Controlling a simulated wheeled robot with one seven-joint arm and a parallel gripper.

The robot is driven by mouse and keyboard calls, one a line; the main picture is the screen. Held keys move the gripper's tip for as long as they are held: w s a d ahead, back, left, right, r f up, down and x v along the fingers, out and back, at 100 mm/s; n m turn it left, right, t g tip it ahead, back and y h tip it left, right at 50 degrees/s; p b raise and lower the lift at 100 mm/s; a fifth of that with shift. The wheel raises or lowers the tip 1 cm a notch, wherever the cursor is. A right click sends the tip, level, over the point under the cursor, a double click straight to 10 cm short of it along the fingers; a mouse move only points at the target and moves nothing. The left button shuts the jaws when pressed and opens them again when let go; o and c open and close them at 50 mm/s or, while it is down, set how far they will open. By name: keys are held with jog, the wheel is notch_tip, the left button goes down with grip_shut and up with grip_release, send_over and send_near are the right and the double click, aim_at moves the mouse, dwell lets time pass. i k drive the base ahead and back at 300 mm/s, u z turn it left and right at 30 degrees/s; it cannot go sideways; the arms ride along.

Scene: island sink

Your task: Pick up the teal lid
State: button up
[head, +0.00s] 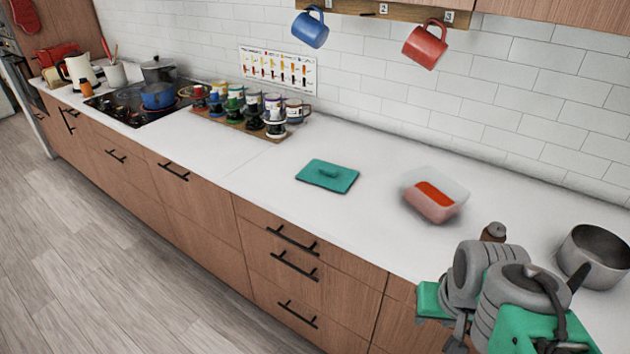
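The teal lid (328,175) lies flat on the white counter, near the middle of the head view. It is rectangular with rounded corners and has a raised handle on top. Nothing covers it. My arm (500,285), grey with green parts, is folded at the lower right, well to the right of the lid and apart from it. I cannot make out the fingers of my gripper, and nothing touches the lid.
A translucent container with red contents (435,195) stands right of the lid. A metal pot (594,256) is farther right, partly behind my arm. Several mugs and jars stand on a wooden board (235,125) to the left. Mugs hang above. Counter around the lid is clear.

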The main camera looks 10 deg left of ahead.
aim_at(335, 177)
jog(key=u, duration=0.3)
jog(key=k, duration=0.45)
jog(key=u, duration=1.6)
jog(key=i, duration=1.15)
jog(key=u, duration=0.45)
jog(key=i, duration=0.95)
jog(key=z, duration=1.15)
jog(key=i, duration=0.95)
jog(key=z, duration=1)
